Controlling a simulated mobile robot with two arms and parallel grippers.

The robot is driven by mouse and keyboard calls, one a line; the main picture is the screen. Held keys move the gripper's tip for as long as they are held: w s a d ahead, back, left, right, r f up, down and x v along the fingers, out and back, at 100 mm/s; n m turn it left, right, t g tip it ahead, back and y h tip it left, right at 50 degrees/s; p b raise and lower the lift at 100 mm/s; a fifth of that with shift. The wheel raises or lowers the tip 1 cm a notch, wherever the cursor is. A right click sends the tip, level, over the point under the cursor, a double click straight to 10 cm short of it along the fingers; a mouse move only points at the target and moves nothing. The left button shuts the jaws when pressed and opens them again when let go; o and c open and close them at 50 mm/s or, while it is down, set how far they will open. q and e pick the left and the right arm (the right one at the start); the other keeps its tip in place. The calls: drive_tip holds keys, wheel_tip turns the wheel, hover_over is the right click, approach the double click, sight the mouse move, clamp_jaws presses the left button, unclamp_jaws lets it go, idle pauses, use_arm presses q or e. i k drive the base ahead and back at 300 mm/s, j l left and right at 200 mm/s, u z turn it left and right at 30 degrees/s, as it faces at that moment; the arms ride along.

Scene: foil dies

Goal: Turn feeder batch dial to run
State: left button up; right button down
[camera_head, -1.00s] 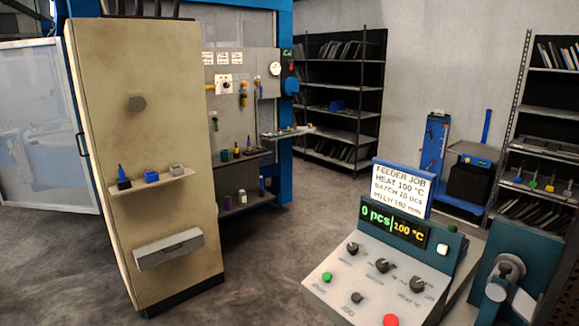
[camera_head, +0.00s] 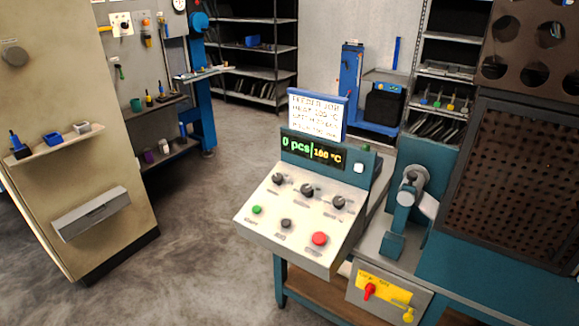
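The feeder control panel (camera_head: 262,232) stands in the middle of the head view on a teal bench. Its upper row has three black knobs: a left knob (camera_head: 278,179), a middle knob (camera_head: 307,190) and a right knob (camera_head: 338,202). Their labels are too small to read, so I cannot tell which is the batch dial or its setting. The display (camera_head: 314,150) reads "0 pcs" and "100 °C". A job card (camera_head: 317,113) above it lists feeder job lines, now blurred. Neither of my grippers is in view.
The panel's lower row has a green button (camera_head: 257,210), a dark knob (camera_head: 286,223) and a red button (camera_head: 319,238). A yellow plate with a red switch (camera_head: 370,291) is below right. A beige cabinet (camera_head: 110,160) stands left. Open floor (camera_head: 195,250) lies between cabinet and panel.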

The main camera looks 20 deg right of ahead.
sight(306, 189)
drive_tip(key=j, duration=0.3)
drive_tip(key=i+j, duration=0.15)
drive_tip(key=j, duration=0.15)
drive_tip(key=j+z, duration=0.25)
drive_tip(key=z, duration=0.15)
drive_tip(key=j+z, duration=0.25)
drive_tip(key=z, duration=0.15)
drive_tip(key=j+z, duration=0.25)
drive_tip(key=z, duration=0.55)
